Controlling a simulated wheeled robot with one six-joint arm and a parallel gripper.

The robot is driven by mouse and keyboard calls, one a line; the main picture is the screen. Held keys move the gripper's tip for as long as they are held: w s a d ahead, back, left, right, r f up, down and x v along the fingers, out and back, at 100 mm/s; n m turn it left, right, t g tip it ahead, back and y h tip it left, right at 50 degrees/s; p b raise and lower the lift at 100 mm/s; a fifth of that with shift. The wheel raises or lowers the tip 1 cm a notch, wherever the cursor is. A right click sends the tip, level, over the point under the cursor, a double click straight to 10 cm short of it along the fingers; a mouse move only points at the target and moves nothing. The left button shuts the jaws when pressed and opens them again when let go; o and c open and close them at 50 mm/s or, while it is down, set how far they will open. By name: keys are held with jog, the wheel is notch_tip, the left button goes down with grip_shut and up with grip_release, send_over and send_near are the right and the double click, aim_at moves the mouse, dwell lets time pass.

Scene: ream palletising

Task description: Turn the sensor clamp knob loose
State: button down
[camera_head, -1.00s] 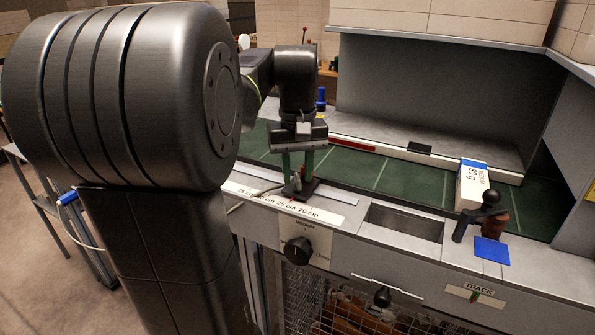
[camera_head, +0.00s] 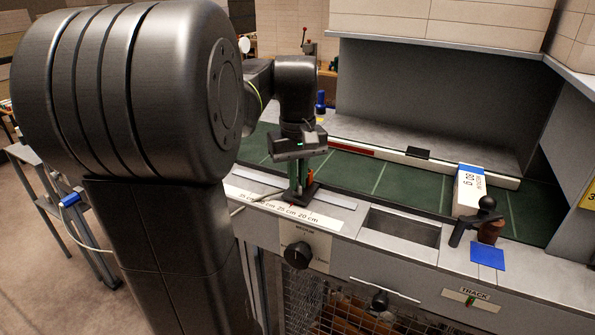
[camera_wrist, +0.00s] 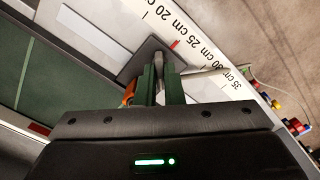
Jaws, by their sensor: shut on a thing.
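The sensor clamp stands on a dark plate (camera_head: 311,190) beside the centimetre scale on the bench's front ledge. Its grey knob (camera_wrist: 159,62) shows between my green fingers in the wrist view. My gripper (camera_head: 298,190) points down over the clamp and is shut on the knob, one finger on each side. In the wrist view my gripper (camera_wrist: 161,78) hides the lower part of the knob. An orange part (camera_wrist: 129,94) shows beside the left finger. In the head view the fingers mostly hide the knob.
The scale strip (camera_head: 270,208) runs along the ledge, with a black dial (camera_head: 298,255) below it. A green belt (camera_head: 400,185) lies behind. To the right are a recessed tray (camera_head: 402,227), a white-and-blue ream (camera_head: 468,190), a dark handle (camera_head: 487,205) and a blue square (camera_head: 487,252).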

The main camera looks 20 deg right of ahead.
jog(key=c, duration=1.5)
grip_release()
jog(key=shift+c, duration=0.2)
jog(key=shift+r, duration=0.15)
notch_tip(320, 180, up, 14)
jog(key=shift+f, duration=0.2)
jog(key=shift+f, duration=0.1)
notch_tip(320, 180, down, 14)
jog(key=shift+r, duration=0.1)
jog(key=shift+b, duration=0.4)
jog(key=shift+m, duration=0.3)
jog(key=shift+r, duration=0.15)
